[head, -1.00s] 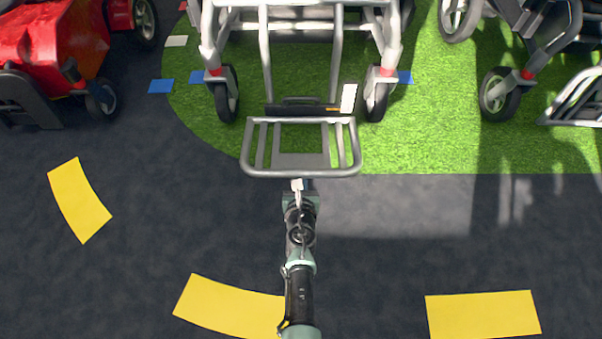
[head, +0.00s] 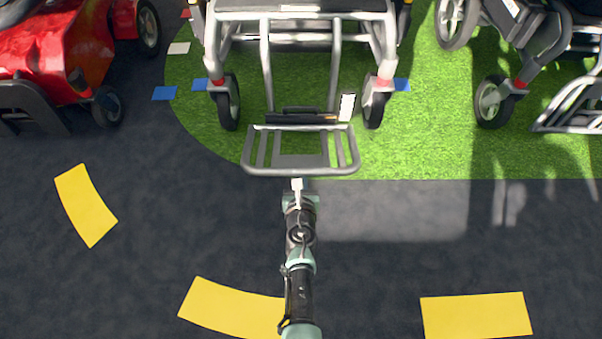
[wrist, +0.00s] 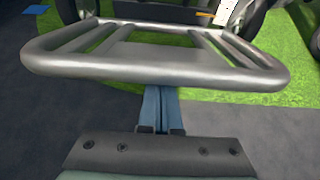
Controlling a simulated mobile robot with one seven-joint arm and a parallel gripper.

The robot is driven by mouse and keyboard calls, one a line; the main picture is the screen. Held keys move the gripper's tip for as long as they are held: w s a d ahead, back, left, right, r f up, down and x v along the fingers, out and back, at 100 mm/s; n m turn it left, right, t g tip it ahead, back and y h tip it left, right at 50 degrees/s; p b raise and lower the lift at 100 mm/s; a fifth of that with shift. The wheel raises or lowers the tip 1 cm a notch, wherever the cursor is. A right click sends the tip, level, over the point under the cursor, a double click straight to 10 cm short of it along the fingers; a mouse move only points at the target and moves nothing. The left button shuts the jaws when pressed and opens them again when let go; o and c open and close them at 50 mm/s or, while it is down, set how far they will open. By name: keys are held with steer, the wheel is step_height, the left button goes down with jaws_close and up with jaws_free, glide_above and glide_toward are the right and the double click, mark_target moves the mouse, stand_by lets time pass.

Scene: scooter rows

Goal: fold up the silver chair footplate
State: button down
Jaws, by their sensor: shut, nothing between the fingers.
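The silver chair (head: 390,45) stands at the top middle of the head view, on green turf. Its footplate (head: 252,160) is a grey tube frame with slats and a flat centre panel, jutting toward me. In the wrist view the footplate's front bar (wrist: 90,66) crosses above my gripper (wrist: 160,98). My gripper's blue fingers are shut and empty, and they reach in under the middle of that bar. The bar hides their tips, so I cannot tell whether they touch it. In the head view my arm comes straight up from below to the bar's middle.
A red scooter (head: 60,55) stands at the upper left. Another wheeled chair (head: 525,70) stands at the upper right. The chair's front casters (head: 228,105) flank the footplate. The dark floor on both sides of my arm is clear, with flat yellow markings (head: 85,205).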

mark_target(300, 164)
steer(key=shift+w+r, duration=0.1)
steer(key=shift+r, duration=0.1)
steer(key=r+p, duration=0.1)
steer(key=w+r+p, duration=0.1)
steer(key=r+p, duration=0.1)
steer(key=shift+w+r, duration=0.1)
steer(key=shift+r, duration=0.2)
steer(key=shift+w+r+p, duration=0.35)
steer(key=shift+r+p, duration=0.2)
steer(key=shift+p, duration=0.05)
steer(key=shift+w+r+p, duration=0.35)
steer(key=shift+r+p, duration=0.2)
steer(key=shift+w+r+p, duration=0.4)
steer(key=shift+r, duration=0.15)
